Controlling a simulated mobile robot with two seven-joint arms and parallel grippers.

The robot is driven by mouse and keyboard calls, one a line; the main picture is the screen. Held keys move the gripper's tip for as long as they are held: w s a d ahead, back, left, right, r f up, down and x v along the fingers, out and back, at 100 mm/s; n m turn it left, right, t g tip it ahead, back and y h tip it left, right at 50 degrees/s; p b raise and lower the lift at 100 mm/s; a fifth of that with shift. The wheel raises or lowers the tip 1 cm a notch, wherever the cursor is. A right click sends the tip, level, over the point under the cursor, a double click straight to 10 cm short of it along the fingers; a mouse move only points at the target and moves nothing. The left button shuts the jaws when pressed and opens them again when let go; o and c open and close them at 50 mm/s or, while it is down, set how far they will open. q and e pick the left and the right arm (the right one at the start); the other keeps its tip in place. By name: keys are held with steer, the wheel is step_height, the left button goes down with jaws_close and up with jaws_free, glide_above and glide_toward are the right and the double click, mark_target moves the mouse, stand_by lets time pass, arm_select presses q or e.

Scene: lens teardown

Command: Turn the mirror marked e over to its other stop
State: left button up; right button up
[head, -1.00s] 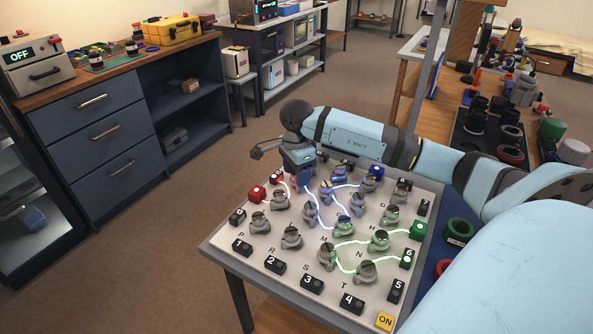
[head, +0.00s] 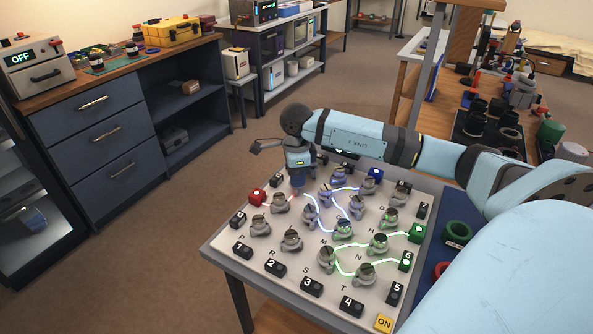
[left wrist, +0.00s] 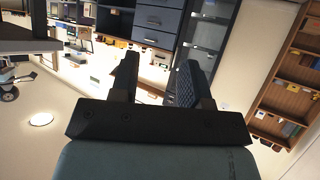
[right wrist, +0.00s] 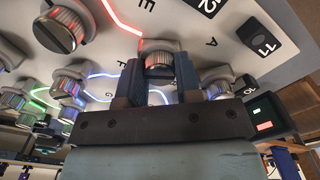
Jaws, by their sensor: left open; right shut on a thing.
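My right gripper (head: 297,192) points down over the back left of the pale mirror board (head: 225,248). In the right wrist view its fingers (right wrist: 158,75) are shut around the grey knob of a mirror (right wrist: 158,60), with one finger on each side. The letter E (right wrist: 150,5) is printed above that mirror and the letter A (right wrist: 211,42) to its right. I cannot tell for certain which letter belongs to it. A red line reaches this mirror. My left gripper (left wrist: 157,75) is open and empty in the left wrist view, away from the board.
Other mirrors stand close by, such as one at the upper left (right wrist: 60,30) and one to the right (right wrist: 218,82).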

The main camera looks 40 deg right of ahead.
steer(key=m+p, duration=0.1)
steer(key=m, duration=0.2)
steer(key=shift+r+m, duration=0.1)
steer(key=shift+m, duration=0.2)
steer(key=m+p, duration=0.1)
steer(key=m, duration=0.2)
steer(key=shift+m, duration=0.3)
steer(key=m+p, duration=0.1)
steer(key=m, duration=0.5)
steer(key=shift+p, duration=0.4)
steer(key=shift+m, duration=0.4)
steer(key=o, duration=0.9)
step_height(320, 180, up, 14)
steer(key=shift+f+p, duration=0.15)
steer(key=shift+p, duration=0.4)
